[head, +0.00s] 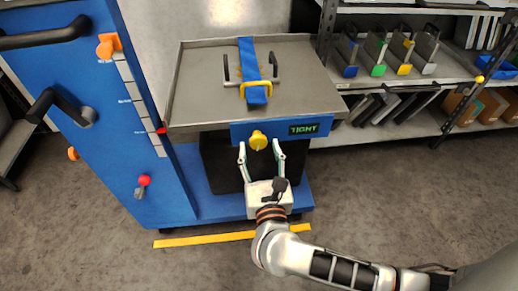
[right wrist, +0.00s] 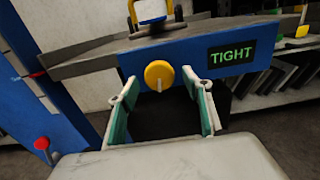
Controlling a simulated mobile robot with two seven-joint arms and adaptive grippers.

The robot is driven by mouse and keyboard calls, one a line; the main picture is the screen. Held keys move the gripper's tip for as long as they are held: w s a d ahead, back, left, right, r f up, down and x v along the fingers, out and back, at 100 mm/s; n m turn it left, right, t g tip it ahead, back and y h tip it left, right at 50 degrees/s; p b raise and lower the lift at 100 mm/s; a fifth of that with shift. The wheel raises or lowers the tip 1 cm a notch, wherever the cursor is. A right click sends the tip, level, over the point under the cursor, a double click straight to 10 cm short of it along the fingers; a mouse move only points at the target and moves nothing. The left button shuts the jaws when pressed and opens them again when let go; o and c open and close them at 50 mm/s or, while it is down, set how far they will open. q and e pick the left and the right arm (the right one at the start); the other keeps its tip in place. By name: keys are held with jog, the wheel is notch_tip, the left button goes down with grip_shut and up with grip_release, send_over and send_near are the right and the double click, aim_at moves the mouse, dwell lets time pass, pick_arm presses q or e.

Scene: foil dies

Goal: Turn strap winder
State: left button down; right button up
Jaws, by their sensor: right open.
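The strap winder is a round yellow knob (head: 258,140) on the blue front panel (head: 240,132) of a grey tray (head: 200,100). It also shows in the right wrist view (right wrist: 159,75), with a small light mark on its lower face. The display (head: 304,129) beside it reads "TIGHT" in green. A blue strap (head: 247,60) runs across the tray under a yellow buckle (head: 257,84) between dark handles. My right gripper (head: 261,147) is open, with its fingers pointing at the knob from the front, one on either side and apart from it. My left gripper is not in view.
A blue cabinet (head: 100,165) with dark handles, an orange knob and a red-topped lever (head: 144,181) stands left. Shelves (head: 440,85) with coloured holders and dark plates stand at the right. A yellow floor line (head: 205,239) lies in front. The floor at right is clear.

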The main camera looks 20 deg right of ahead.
jog(key=shift+w, duration=0.25)
jog(key=c, duration=1.1)
